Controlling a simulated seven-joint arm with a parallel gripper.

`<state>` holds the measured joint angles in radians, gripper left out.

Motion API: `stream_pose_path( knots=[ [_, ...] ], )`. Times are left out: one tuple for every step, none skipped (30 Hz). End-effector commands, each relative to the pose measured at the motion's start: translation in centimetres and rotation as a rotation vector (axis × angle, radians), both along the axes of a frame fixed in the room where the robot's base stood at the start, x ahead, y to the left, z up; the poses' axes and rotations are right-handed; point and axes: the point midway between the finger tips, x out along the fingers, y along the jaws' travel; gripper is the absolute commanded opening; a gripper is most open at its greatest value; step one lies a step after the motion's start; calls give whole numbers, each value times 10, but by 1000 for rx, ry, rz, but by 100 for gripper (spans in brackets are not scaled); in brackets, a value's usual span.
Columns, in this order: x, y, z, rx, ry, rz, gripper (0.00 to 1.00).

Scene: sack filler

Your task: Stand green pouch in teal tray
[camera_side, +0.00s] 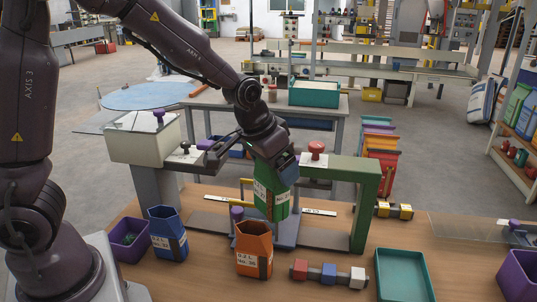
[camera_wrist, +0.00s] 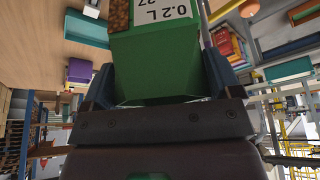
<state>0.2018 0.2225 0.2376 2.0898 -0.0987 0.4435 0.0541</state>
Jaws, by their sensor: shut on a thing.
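My gripper (camera_side: 284,170) is shut on the green pouch (camera_side: 270,203) in the middle of the side view. The pouch hangs roughly upright, slightly tilted, within the green frame of the filler; whether its base touches the platform below is hard to tell. In the wrist view the green pouch (camera_wrist: 155,68), with a white label, sits between the fingers of my gripper (camera_wrist: 160,80). The teal tray (camera_side: 403,275) lies empty on the table at the front right. A teal shape in the wrist view (camera_wrist: 88,30) looks like this tray.
The green filler frame's post (camera_side: 365,205) stands between pouch and tray. An orange pouch (camera_side: 254,250) and a blue pouch (camera_side: 168,234) stand in front and left. A row of coloured blocks (camera_side: 328,273) lies left of the tray. Purple bins (camera_side: 128,240) flank the table.

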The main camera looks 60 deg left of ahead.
Motion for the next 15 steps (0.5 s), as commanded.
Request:
stream_pose_path(
  knots=[
    [-4,-7,1,-1,0,-39,44],
    [-5,-11,2,0,-1,-62,44],
    [3,-15,1,2,0,-48,44],
    [7,-19,1,2,0,-41,44],
    [11,-23,1,2,0,-35,44],
    [17,-29,1,3,0,-25,44],
    [21,-33,2,2,-1,-15,44],
    [26,-37,2,3,1,-6,44],
    [33,-43,2,3,0,8,44],
    [39,-48,2,3,0,19,44],
    [44,-52,1,3,0,30,44],
    [52,-58,1,4,0,46,44],
    [58,-63,1,4,0,59,44],
    [63,-69,0,4,0,72,44],
    [71,-76,-1,4,0,90,44]
  ],
)
